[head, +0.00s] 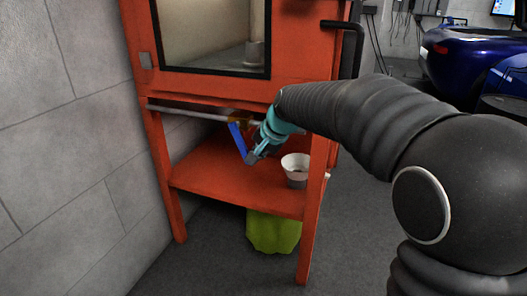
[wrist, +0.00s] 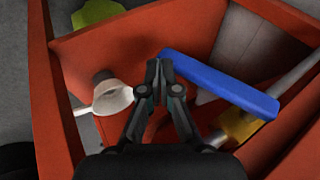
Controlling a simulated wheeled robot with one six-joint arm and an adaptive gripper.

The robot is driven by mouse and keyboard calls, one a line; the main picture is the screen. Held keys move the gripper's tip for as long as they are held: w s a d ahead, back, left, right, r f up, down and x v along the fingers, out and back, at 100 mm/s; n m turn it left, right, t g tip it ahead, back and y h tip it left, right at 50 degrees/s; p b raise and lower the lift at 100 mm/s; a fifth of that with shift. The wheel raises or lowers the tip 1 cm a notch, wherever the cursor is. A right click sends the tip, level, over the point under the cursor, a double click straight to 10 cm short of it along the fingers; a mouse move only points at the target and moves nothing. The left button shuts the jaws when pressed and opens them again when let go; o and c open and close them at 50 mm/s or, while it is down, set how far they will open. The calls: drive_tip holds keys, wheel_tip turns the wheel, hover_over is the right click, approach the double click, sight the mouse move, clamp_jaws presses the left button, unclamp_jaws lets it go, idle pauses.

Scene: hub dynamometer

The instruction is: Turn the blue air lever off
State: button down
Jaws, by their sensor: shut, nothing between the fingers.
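The blue air lever (head: 238,141) sits under the orange cabinet, on a brass-coloured valve (head: 240,117) in a grey pipe. In the head view it slants down and to the right from the valve. In the wrist view the blue lever (wrist: 220,82) runs from the right side toward the middle, with the valve (wrist: 236,127) at lower right. My gripper (head: 253,158) is at the lever's lower, free end. In the wrist view my gripper (wrist: 158,66) is shut and empty, its fingertips beside that end. I cannot tell whether they touch it.
The orange cabinet (head: 215,83) has a lower shelf (head: 215,188) holding a white cup (head: 294,167). A yellow-green container (head: 272,232) stands below. The grey pipe (head: 180,112) runs above the shelf. Cabinet legs bound the space; a block wall (head: 65,130) is at left.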

drive_tip(key=shift+w+a+f+p, duration=0.2)
drive_tip(key=shift+a+f, duration=0.35)
drive_tip(key=shift+a, duration=0.2)
drive_tip(key=shift+w+a+f+p, duration=0.2)
drive_tip(key=shift+a+f, duration=0.3)
drive_tip(key=shift+a, duration=0.3)
drive_tip(key=s+d+b, duration=0.1)
drive_tip(key=s+d, duration=0.5)
drive_tip(key=d, duration=0.6)
drive_tip(key=shift+s+d+b, duration=0.15)
drive_tip(key=shift+s+b, duration=0.15)
